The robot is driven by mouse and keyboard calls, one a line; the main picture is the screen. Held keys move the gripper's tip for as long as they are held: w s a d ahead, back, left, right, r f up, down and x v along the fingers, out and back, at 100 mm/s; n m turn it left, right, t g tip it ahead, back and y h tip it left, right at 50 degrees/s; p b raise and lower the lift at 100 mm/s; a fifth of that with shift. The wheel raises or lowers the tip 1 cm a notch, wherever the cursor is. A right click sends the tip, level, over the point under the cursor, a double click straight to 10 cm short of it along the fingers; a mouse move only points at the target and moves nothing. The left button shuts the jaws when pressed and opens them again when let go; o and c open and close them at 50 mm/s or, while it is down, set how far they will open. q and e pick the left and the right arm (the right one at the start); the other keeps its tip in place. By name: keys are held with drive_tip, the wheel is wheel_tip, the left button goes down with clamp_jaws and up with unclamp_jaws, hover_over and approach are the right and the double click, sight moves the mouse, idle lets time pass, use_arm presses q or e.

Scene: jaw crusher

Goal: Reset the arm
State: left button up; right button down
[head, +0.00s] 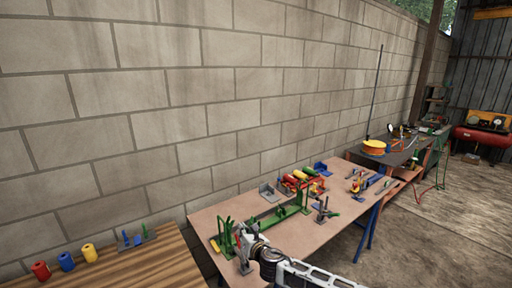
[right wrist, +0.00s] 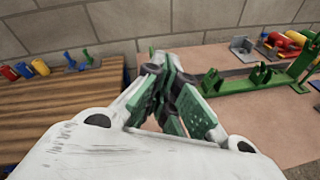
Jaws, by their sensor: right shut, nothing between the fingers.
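My right arm comes in from the bottom of the head view. Its gripper (head: 243,238) is above the near left end of the tan workbench (head: 335,205), close to a green metal frame (head: 275,214). In the right wrist view the gripper's green-padded fingers (right wrist: 172,88) are together with nothing between them. They point toward the gap between the wooden table and the tan bench. My left gripper is not in view.
The wooden table (head: 140,262) holds red (head: 40,271), blue (head: 66,261) and yellow (head: 89,252) cylinders and a small peg rack (head: 137,240). Coloured cylinders (head: 300,179) and tools lie on the tan bench. A block wall (head: 200,100) stands behind. Open floor (head: 440,225) lies right.

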drive_tip(key=w+d+f+m+h, duration=0.25)
drive_tip(key=w+d+m, duration=0.35)
drive_tip(key=d+m, duration=0.4)
drive_tip(key=w+d+f+m+h, duration=0.1)
drive_tip(key=w+d+f+m, duration=0.35)
drive_tip(key=m, duration=0.75)
drive_tip(key=s+d+f+m+g+h, duration=0.1)
drive_tip(key=s+d+f+m, duration=0.2)
drive_tip(key=d+f, duration=0.35)
drive_tip(key=s+d+f+m+g+h+b, duration=0.15)
drive_tip(key=s+d+f, duration=0.25)
drive_tip(key=f, duration=0.5)
drive_tip(key=s+d+f+m+g+p, duration=0.1)
drive_tip(key=s+d+f+m, duration=0.3)
drive_tip(key=f, duration=0.4)
drive_tip(key=s+d+f+m+g+h+b, duration=0.1)
drive_tip(key=s+d+f+m+g, duration=0.15)
drive_tip(key=s+f, duration=1.05)
drive_tip(key=s+d+f+m+g+b, duration=0.1)
drive_tip(key=s+d+f+g, duration=0.15)
drive_tip(key=s+f, duration=1.1)
drive_tip(key=s+a+f+g, duration=0.1)
drive_tip(key=s+f+g, duration=0.1)
drive_tip(key=s, duration=1.7)
drive_tip(key=s+a+f+m+g, duration=0.1)
drive_tip(key=s+f, duration=0.4)
drive_tip(key=s, duration=1.4)
drive_tip(key=shift+g+b, duration=0.3)
drive_tip(key=shift+g, duration=0.25)
